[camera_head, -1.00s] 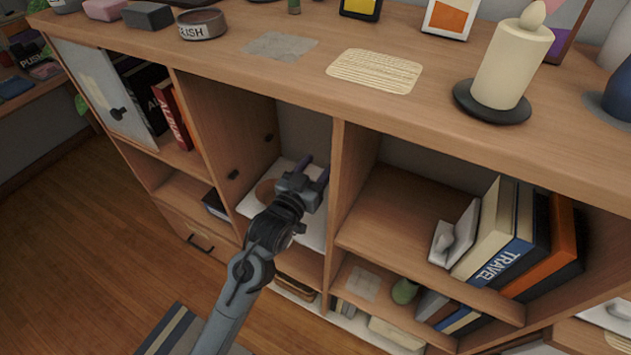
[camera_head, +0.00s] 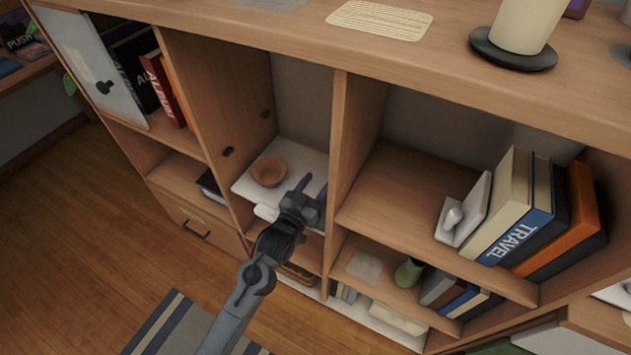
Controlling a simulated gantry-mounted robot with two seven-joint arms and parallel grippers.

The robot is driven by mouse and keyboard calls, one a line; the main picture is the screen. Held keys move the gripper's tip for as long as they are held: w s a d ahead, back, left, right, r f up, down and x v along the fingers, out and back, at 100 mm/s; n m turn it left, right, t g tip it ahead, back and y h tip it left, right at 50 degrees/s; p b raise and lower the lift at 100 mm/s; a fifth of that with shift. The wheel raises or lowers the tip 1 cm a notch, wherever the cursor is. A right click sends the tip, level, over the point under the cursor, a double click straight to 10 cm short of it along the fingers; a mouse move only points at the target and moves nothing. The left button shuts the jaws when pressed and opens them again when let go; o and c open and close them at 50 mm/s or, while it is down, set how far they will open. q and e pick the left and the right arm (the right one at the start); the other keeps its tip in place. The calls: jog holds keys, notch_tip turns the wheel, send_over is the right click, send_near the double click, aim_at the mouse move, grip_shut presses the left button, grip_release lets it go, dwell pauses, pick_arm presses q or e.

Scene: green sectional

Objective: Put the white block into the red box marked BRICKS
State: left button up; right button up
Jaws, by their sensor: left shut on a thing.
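My left gripper (camera_head: 312,188) is in front of the open middle compartment, with its fingers pointing up and inward. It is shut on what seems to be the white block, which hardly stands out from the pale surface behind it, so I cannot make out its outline. A white piece (camera_head: 266,213) shows just left of the gripper at the shelf's front edge; I cannot tell what it is. The red box marked BRICKS is not in view. My right gripper is not in view.
A brown bowl (camera_head: 269,171) stands on the white shelf surface (camera_head: 301,158) just left of the fingertips. An upright divider (camera_head: 345,140) is close on the right. Books (camera_head: 530,215) and a white bookend (camera_head: 462,212) fill the right compartment's far end. A candle (camera_head: 523,25) stands on top.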

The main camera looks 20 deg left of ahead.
pick_arm(q)
jog(key=shift+f, duration=0.15)
jog(key=o, duration=1)
jog(key=shift+o, duration=0.2)
